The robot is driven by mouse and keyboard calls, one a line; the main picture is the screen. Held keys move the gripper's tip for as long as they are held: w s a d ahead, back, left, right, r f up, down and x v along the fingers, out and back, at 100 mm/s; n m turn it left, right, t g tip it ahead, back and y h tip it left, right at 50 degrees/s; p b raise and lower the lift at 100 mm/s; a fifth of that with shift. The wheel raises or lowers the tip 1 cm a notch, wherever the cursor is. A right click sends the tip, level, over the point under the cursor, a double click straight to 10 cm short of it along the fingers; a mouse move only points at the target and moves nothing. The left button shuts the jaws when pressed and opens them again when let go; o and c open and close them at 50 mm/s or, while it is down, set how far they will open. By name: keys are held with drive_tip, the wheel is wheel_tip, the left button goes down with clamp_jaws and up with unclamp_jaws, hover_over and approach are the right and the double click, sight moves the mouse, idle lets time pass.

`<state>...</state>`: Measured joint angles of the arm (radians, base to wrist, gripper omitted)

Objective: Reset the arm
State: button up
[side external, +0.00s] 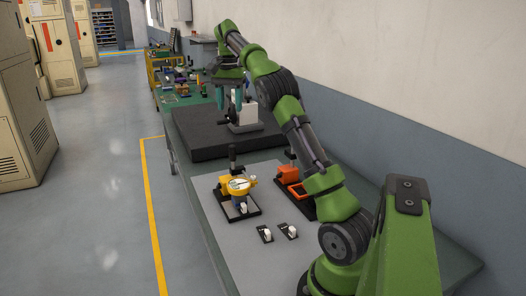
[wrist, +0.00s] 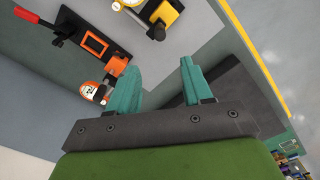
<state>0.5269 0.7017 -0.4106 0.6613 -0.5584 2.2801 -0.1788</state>
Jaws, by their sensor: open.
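My gripper (side external: 230,97) hangs fingers-down at the end of my green arm, over the dark raised slab (side external: 193,147). In the wrist view its two teal fingers (wrist: 171,85) stand wide apart with nothing between them, so it is open and empty. A white and grey device (side external: 243,108) stands on the slab just behind or beside the fingers; I cannot tell the exact gap. No copper electrode can be made out clearly in either view.
A grey mat (side external: 225,223) on the bench holds a yellow device with a dial (side external: 238,186), an orange device (side external: 290,180) and two small black-and-white parts (side external: 265,233). The orange device (wrist: 94,44) also shows in the wrist view. Cluttered tools (side external: 180,88) lie at the far end; the wall borders the right.

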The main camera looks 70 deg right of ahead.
drive_tip(key=shift+d, duration=0.1)
drive_tip(key=s+a+f+n+t, duration=0.2)
drive_tip(key=s+a+n, duration=0.2)
drive_tip(key=a, duration=0.8)
drive_tip(key=s+a+f+n+t+y, duration=0.1)
drive_tip(key=s+a+f+n+t, duration=0.1)
drive_tip(key=s+a+n, duration=0.2)
drive_tip(key=s+a+f+n+t+y, duration=0.1)
drive_tip(key=s+a, duration=0.7)
drive_tip(key=a, duration=1.1)
drive_tip(key=f+n+t, duration=0.1)
drive_tip(key=n+t, duration=0.1)
drive_tip(key=n, duration=0.1)
drive_tip(key=shift+s+a, duration=0.2)
drive_tip(key=shift+a, duration=0.1)
